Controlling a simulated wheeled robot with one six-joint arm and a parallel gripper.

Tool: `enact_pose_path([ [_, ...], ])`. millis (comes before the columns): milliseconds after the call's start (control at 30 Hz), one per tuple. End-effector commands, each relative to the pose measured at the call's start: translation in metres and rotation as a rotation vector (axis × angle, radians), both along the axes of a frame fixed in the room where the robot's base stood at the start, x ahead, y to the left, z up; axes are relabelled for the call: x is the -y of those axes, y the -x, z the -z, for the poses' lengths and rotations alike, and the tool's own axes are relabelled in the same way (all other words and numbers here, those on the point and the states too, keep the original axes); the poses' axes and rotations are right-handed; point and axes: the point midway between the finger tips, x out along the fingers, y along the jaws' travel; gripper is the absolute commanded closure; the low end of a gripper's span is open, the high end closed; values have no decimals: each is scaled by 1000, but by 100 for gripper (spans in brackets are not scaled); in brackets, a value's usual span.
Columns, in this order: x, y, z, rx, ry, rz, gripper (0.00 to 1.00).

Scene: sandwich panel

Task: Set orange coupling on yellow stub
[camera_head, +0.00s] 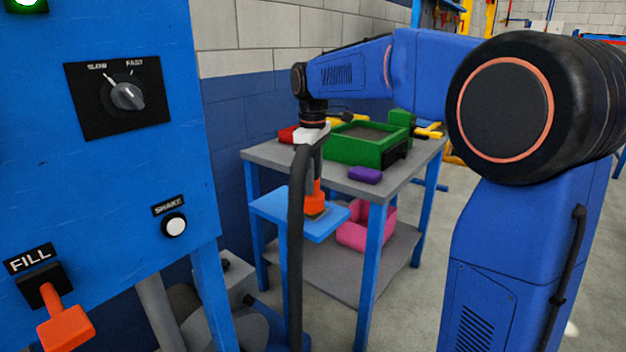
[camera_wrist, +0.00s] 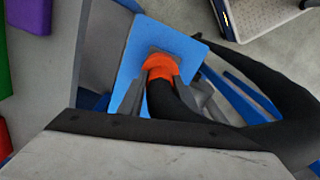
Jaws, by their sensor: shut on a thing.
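The orange coupling (camera_head: 315,203) is on the end of a thick black hose (camera_head: 297,240). My gripper (camera_head: 316,182) points down and is shut on the coupling, above a small blue stand (camera_head: 272,207). In the wrist view the coupling (camera_wrist: 160,67) sits between my two grey fingers, over a grey square patch on the blue top (camera_wrist: 150,40). I cannot tell whether the coupling touches that patch. No yellow stub can be made out; the coupling covers the spot below it.
A grey-topped table (camera_head: 330,178) behind the stand holds a green bin (camera_head: 355,150) and a purple block (camera_head: 365,175). A pink bin (camera_head: 368,228) is on its lower shelf. A blue control panel (camera_head: 120,180) fills the left. The hose hangs down beside the stand.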

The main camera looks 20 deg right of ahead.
Motion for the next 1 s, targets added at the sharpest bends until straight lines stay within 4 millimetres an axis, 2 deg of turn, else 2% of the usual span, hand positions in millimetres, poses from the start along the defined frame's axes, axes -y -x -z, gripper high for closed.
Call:
enact_pose_path([
  [833,0,0,10,0,0,0,95],
  [867,0,0,10,0,0,0,66],
  [933,0,0,10,0,0,0,50],
  [1000,0,0,10,0,0,0,47],
])
